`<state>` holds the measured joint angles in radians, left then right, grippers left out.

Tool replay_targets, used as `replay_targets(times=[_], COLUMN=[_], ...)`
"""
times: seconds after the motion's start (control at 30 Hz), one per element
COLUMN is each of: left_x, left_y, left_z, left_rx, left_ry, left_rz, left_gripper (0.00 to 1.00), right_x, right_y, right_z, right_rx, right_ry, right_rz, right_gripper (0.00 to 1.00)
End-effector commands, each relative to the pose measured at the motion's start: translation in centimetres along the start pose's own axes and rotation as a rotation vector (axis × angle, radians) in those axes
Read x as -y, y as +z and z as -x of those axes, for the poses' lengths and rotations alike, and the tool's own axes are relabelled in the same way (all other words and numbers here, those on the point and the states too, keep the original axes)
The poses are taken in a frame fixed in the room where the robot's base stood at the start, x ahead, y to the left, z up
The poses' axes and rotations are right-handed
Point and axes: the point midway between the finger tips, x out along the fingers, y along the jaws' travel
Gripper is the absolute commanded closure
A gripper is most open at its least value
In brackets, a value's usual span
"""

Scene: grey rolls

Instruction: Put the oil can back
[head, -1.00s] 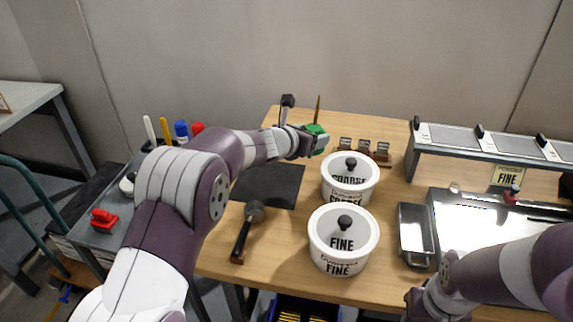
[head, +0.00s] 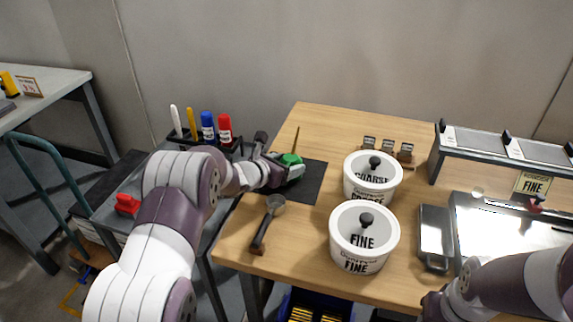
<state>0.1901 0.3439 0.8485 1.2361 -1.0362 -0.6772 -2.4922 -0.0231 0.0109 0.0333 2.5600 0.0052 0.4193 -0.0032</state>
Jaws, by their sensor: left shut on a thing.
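The oil can (head: 291,160) is green with a thin brown spout pointing up. My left gripper (head: 282,171) is shut on it and partly hides it. The can appears upright, over or at the far left part of a dark mat (head: 311,183) on the wooden table. I cannot tell whether its base touches the mat. My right gripper (head: 433,305) is at the bottom edge, mostly cut off, and its jaws cannot be made out.
Two white lidded tubs, COARSE (head: 372,180) and FINE (head: 364,238), stand right of the mat. A dark-handled scoop (head: 266,223) lies in front. A grey cart (head: 108,212) on the left has a rack of bottles (head: 208,127). A raised shelf (head: 508,147) stands right.

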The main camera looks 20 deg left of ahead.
Motion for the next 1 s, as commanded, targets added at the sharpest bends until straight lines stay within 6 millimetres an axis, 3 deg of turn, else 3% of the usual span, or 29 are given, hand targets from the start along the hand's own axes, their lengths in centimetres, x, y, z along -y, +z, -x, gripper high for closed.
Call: replay_targets(times=[0.17, 0.2, 0.23, 0.27, 0.63, 1.0], left_x=[0.0, 0.0, 0.0, 0.0, 0.0, -0.1], left_y=[-0.3, -0.2, -0.2, -0.2, 0.2, 0.1], left_z=[-0.2, -0.1, -0.1, -0.1, 0.5, 8.9], left_rx=[0.002, 0.0, 0.0, 0.0, 0.0, 0.001], left_ry=[0.0, 0.0, 0.0, 0.0, 0.001, 0.004], left_rz=[-0.001, 0.0, 0.0, 0.0, 0.001, 0.001], left_gripper=[0.6, 0.2, 0.11, 0.08, 0.08, 0.08], right_x=[0.0, 0.0, 0.0, 0.0, 0.0, 0.0], right_y=[0.1, 0.1, 0.1, 0.1, 0.0, 0.0], right_z=[-0.6, -0.4, -0.4, -0.4, 0.1, 0.1], right_rx=[0.0, 0.0, 0.0, 0.0, 0.0, 0.0], right_ry=[0.0, 0.0, 0.0, 0.0, 0.0, 0.0], right_rz=[0.0, 0.0, 0.0, 0.0, 0.0, 0.0], right_gripper=[0.57, 0.57, 0.57, 0.57, 0.57, 0.57])
